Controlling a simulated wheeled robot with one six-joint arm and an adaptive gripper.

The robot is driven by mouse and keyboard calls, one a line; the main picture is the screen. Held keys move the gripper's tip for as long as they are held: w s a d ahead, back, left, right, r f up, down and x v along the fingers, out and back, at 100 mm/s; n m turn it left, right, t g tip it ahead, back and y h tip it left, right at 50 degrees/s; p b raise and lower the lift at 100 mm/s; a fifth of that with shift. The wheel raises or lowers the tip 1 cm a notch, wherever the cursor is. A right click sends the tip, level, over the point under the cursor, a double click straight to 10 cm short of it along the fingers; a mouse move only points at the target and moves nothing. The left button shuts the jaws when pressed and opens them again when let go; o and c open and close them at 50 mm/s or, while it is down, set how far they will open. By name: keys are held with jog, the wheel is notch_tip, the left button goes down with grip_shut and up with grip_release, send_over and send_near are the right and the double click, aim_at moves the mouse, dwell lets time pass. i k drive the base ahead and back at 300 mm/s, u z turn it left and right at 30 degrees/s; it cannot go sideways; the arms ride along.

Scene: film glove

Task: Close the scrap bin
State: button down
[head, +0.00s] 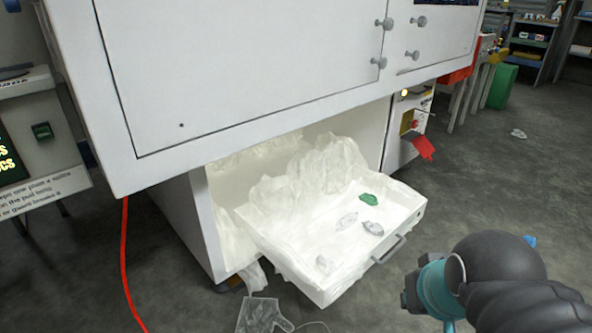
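The scrap bin (400,220) is a white drawer low in the white cabinet. It is pulled out, leaving its front panel well clear of the cabinet opening. Its grey bar handle (389,250) is on the front panel. Crumpled clear film (310,172) is heaped at its back and hangs over its left side. A green piece (369,199) and several small grey pieces lie inside. My gripper (410,292) is at the lower right, in front of the bin and apart from the handle in the picture. Its fingers are too hidden to tell their state.
A clear glove-shaped film piece (262,315) lies on the floor below the bin. A red hose (124,255) runs along the floor at left. A red flap (424,147) sticks out beside the cabinet. The grey floor at right is mostly clear.

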aim_at(294, 222)
jog(key=u, duration=0.2)
jog(key=i, duration=0.95)
jog(key=z, duration=0.2)
